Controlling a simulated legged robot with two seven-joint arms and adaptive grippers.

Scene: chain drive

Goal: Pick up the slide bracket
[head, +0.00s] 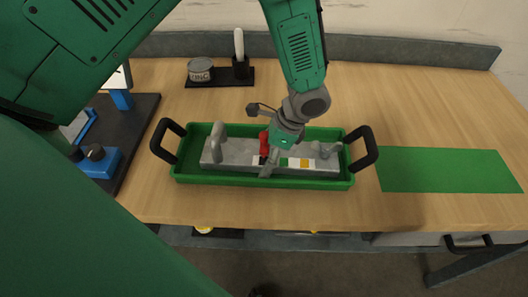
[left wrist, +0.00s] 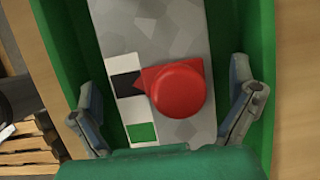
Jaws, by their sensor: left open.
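A long grey piece (head: 237,153), which I take to be the slide bracket, lies in a green tray (head: 190,177) with black handles. It has an upright grey post at its left end, a small knob at its right, and white, black, green and yellow patches. A red knob (head: 264,142) sits at its middle. My left gripper (head: 272,160) is over this middle, pointing down, and hides part of it. In the left wrist view, the open fingers (left wrist: 168,110) stand on either side of the red knob (left wrist: 180,88) and grey plate (left wrist: 155,35), apart from the knob.
A green mat (head: 448,170) lies empty on the wooden table to the right. A black holder with a can (head: 200,71) and a white-handled tool (head: 239,48) stands behind the tray. A dark board with blue fixtures (head: 97,163) is at the left.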

